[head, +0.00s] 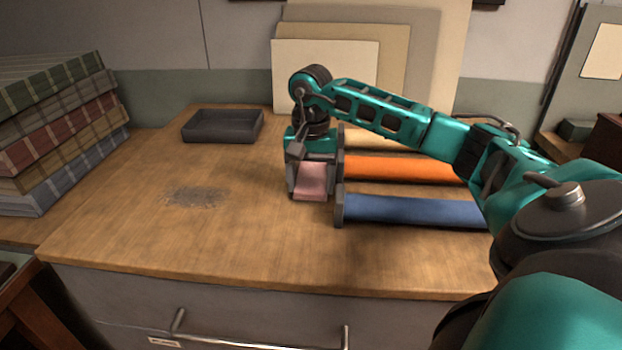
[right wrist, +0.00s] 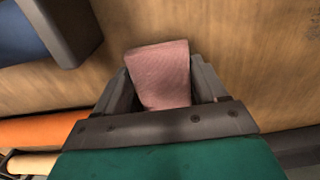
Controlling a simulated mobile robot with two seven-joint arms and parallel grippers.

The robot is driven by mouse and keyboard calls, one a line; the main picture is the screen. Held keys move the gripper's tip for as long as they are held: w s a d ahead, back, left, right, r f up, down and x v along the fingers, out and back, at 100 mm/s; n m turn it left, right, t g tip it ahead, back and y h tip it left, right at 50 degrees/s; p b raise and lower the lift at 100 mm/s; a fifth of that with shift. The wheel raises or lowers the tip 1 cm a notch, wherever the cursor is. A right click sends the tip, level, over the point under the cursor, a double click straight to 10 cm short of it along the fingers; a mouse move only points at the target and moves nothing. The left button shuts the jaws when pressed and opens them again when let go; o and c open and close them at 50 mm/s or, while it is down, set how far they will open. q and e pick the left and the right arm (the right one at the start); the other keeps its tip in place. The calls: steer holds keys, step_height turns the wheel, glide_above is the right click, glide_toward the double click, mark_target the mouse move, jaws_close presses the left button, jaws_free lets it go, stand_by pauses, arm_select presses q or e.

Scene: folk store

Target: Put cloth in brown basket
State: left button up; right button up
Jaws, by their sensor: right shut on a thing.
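A pink cloth (head: 313,178) is held between the fingers of my right gripper (head: 311,188), close over the wooden counter left of the fabric rolls. In the right wrist view the cloth (right wrist: 160,72) sticks out beyond the two dark fingers. Whether it touches the counter is hard to tell. A low, open, dark container (head: 222,126) stands at the back of the counter, left of my right gripper and apart from it. It looks dark grey-brown, and no other basket shows. My left gripper is not in view.
An orange roll (head: 400,168) and a blue roll (head: 410,210) lie right of the gripper, with dark end pieces. Folded plaid fabrics (head: 60,130) are stacked at the left. Boards (head: 325,78) lean behind. The counter's front and left-middle are clear, with a grey worn patch.

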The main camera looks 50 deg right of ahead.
steer(key=o, duration=1)
steer(key=shift+f, duration=0.1)
steer(key=shift+o, duration=0.2)
